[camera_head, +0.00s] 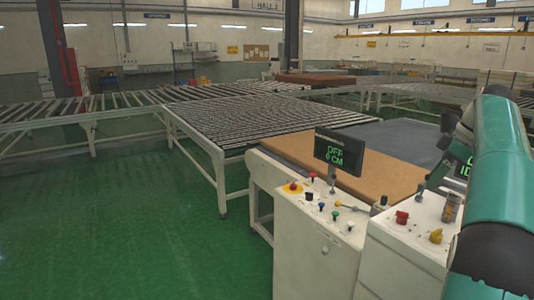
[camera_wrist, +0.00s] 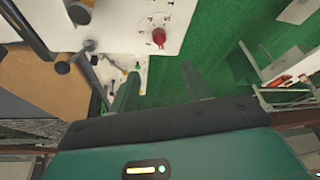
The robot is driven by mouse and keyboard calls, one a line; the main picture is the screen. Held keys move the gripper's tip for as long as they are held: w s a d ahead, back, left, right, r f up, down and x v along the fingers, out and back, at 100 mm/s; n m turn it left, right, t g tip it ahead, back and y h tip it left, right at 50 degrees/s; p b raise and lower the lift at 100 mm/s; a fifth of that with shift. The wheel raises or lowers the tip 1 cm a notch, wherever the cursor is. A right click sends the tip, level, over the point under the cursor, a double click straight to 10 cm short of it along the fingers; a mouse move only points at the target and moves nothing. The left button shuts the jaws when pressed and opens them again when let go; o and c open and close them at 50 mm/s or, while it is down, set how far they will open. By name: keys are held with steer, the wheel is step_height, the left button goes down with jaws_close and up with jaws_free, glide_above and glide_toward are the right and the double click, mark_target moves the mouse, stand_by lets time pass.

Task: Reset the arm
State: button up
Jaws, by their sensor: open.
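My gripper (camera_wrist: 160,85) shows in the wrist view with its two dark green fingers apart and nothing between them. A white panel edge with a red knob (camera_wrist: 158,37) lies beyond the fingers, beside open green floor. My teal arm fills the right edge of the head view, bent close to the camera. My gripper cannot be made out in the head view.
A white control cabinet (camera_head: 315,235) carries coloured knobs and a display (camera_head: 339,151) reading "OFF 0 CM". A second cabinet (camera_head: 400,252) stands close to my arm. Behind are a brown tabletop (camera_head: 385,180) and a roller conveyor (camera_head: 250,118). Green floor (camera_head: 110,220) is clear at left.

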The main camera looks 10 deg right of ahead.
steer(key=s+a+m+h, duration=0.1)
steer(key=s+a+m, duration=0.1)
steer(key=a, duration=1)
steer(key=s+a+m+h, duration=0.1)
steer(key=a+m, duration=0.1)
steer(key=a, duration=1)
steer(key=s+a+f+m+t, duration=0.2)
steer(key=s+a+f+m, duration=0.2)
steer(key=s+a+f, duration=1.2)
steer(key=shift+s+h, duration=0.4)
steer(key=shift+s, duration=0.25)
